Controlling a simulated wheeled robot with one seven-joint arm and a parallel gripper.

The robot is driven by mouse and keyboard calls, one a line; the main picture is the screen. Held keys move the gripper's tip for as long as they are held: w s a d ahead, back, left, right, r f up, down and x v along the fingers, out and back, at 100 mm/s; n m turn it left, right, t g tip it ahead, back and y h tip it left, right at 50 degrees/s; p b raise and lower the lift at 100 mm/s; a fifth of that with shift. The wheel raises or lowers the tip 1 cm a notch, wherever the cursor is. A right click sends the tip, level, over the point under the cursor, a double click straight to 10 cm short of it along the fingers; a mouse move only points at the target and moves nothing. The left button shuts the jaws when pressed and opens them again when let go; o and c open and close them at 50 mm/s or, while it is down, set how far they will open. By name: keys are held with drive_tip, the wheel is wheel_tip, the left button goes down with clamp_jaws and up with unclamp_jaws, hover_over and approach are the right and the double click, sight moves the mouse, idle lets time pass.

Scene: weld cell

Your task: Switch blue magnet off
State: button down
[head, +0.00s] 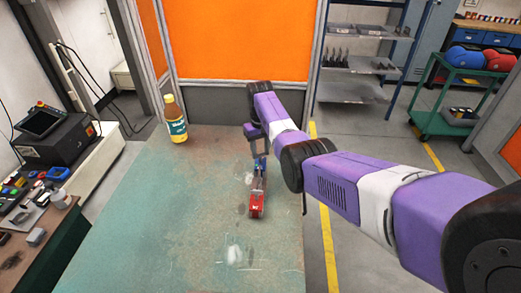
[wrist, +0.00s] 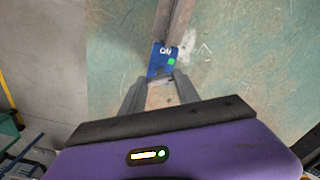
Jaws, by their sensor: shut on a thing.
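The blue magnet (wrist: 160,62) shows in the wrist view just beyond my fingertips. Its face reads "ON" beside a green mark. It sits against the end of a metal bar (wrist: 176,20) that runs away from me. In the head view the blue magnet (head: 258,168) is small and partly hidden by my gripper (head: 258,152), which reaches down to it over the table. In the wrist view my gripper (wrist: 161,90) is shut on the near part of the blue magnet; the exact contact is hard to see.
A red magnet (head: 257,206) sits at the bar's near end on the green worktable (head: 190,210). A yellow bottle (head: 175,120) stands at the table's far left. Orange panels (head: 236,40) rise behind. The table's left side is mostly clear.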

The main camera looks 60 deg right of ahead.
sight(260, 153)
drive_tip(key=m, duration=0.5)
drive_tip(key=shift+w+r, duration=0.1)
drive_tip(key=shift+m, duration=0.4)
drive_tip(key=c, duration=0.9)
unclamp_jaws()
drive_tip(key=shift+a+r, duration=0.1)
drive_tip(key=shift+r, duration=3.75)
